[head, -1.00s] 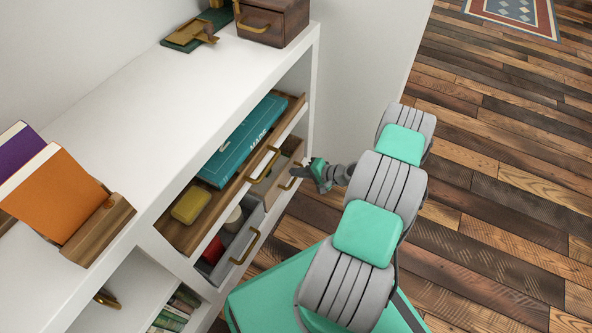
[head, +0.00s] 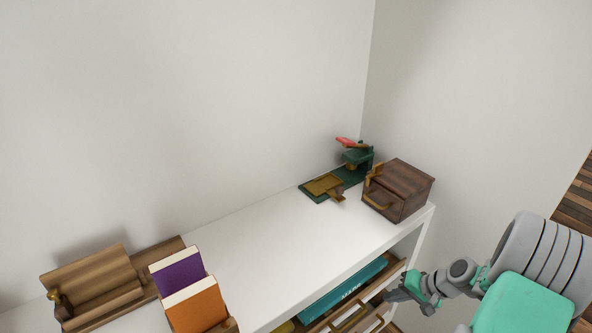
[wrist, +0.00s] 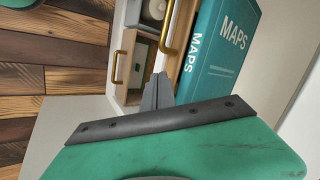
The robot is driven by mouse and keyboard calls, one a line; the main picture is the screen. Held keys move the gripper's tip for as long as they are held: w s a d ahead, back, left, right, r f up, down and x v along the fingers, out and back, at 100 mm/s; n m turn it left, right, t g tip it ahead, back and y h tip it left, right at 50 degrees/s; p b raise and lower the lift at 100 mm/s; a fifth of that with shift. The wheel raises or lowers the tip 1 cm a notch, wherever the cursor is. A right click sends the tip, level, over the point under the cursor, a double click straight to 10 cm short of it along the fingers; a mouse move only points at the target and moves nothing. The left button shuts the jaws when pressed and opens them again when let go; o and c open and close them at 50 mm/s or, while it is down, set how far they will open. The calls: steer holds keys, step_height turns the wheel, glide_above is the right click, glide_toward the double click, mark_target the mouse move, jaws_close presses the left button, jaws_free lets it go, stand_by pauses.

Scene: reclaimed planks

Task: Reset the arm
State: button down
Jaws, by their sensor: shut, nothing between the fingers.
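My gripper (head: 398,296) is at the lower right of the head view, in front of the open drawers of the white cabinet (head: 290,245). Its grey fingers also show in the wrist view (wrist: 157,93); they are together and empty. An open upper drawer (head: 338,308) holds a teal book (head: 345,290) marked MAPS, which also shows large in the wrist view (wrist: 215,50). A lower drawer (wrist: 122,60) with a brass handle is also open beside the fingers. I cannot tell whether the fingers touch a drawer.
On the cabinet top stand a brown wooden box (head: 398,190), a green-and-brass device (head: 340,180), a wooden rack (head: 95,285), and purple (head: 180,272) and orange (head: 197,305) books. The middle of the top is clear. Plank floor (wrist: 50,70) lies beside the cabinet.

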steer(key=s+a+r+n+g+h+p, duration=0.15)
steer(key=a+r+p, duration=0.35)
steer(key=r, duration=0.7)
steer(key=s+a+r+n+g+h+p, duration=0.15)
steer(key=a+r+p, duration=0.3)
steer(key=r, duration=0.85)
steer(key=s+a+r+n+h+p, duration=0.1)
steer(key=s+a+r+p, duration=0.2)
steer(key=r, duration=0.6)
steer(key=s+a+r+n+t+h+p, duration=0.1)
steer(key=s+a+r+p, duration=0.2)
steer(key=s+r+p, duration=0.3)
step_height(320, 180, up, 3)
steer(key=shift+s+a+r+n+t+h+p, duration=0.1)
steer(key=shift+s+a+n+t+h+p, duration=0.2)
steer(key=shift+n+p, duration=0.15)
